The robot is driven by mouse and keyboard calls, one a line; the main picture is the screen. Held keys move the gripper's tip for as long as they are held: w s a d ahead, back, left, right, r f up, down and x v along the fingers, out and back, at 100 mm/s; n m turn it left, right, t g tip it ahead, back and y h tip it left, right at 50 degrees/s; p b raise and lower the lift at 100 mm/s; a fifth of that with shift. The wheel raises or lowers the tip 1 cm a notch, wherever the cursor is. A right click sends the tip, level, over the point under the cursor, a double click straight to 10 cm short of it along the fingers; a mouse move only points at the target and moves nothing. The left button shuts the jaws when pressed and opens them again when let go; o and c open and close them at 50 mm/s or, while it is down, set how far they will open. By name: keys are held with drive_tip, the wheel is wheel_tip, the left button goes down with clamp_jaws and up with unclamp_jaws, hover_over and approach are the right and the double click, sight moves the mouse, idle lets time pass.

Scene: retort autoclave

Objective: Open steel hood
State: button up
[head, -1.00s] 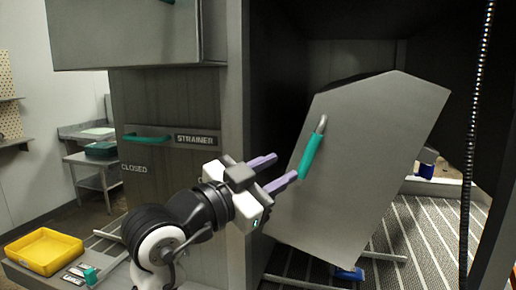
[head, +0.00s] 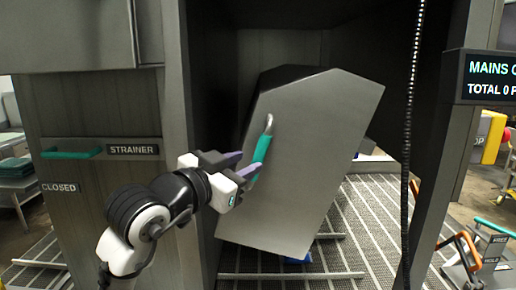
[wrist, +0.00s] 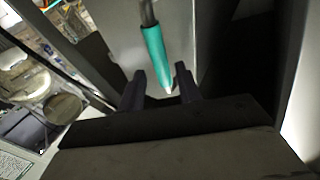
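The steel hood (head: 305,150) is a large grey box-like shell, tilted, inside the dark machine opening. A teal handle (head: 262,148) with a grey upper bracket runs along the left part of its front face. My gripper (head: 247,165) is at the lower part of this handle, fingers pointing right toward it. In the wrist view the handle (wrist: 154,52) comes down between the two open fingers (wrist: 162,85), with gaps visible beside it. Contact cannot be told.
A post (head: 200,130) stands left of the opening, beside a closed strainer drawer (head: 107,168). A dark chain (head: 411,130) hangs right of the hood. A ribbed grate floor (head: 370,220) lies below. Levers (head: 470,262) stand at the far right.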

sight(257, 158)
drive_tip(key=p+x, duration=0.1)
drive_tip(key=x, duration=0.5)
drive_tip(key=shift+c, duration=0.4)
clamp_jaws()
